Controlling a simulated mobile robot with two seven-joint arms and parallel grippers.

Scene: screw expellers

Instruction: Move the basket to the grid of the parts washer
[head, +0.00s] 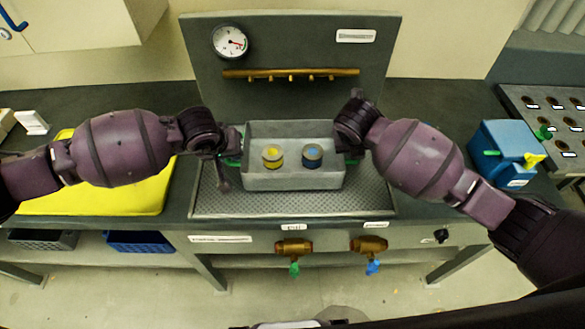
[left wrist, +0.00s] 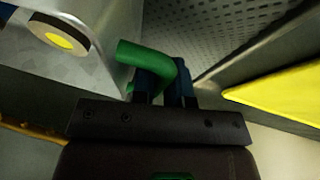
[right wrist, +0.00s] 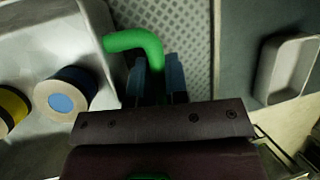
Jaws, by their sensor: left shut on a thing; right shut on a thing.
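The basket (head: 293,180) is a grey metal tray with green handles at its left and right ends. It holds a yellow-topped part (head: 272,156) and a blue-topped part (head: 312,156). It is over the perforated grid (head: 300,204) of the parts washer; I cannot tell if it touches the grid. My left gripper (left wrist: 165,85) is shut on the left green handle (left wrist: 145,55). My right gripper (right wrist: 155,80) is shut on the right green handle (right wrist: 135,41). In the head view, the gripper tips are mostly hidden beside the basket.
The washer's back panel (head: 290,100) stands behind, with a gauge (head: 230,41) and a brass pipe (head: 290,73). A yellow tray (head: 95,203) lies left. A blue container (head: 502,150) stands right. Brass valves (head: 294,248) are on the front. Bare grid shows in front of the basket.

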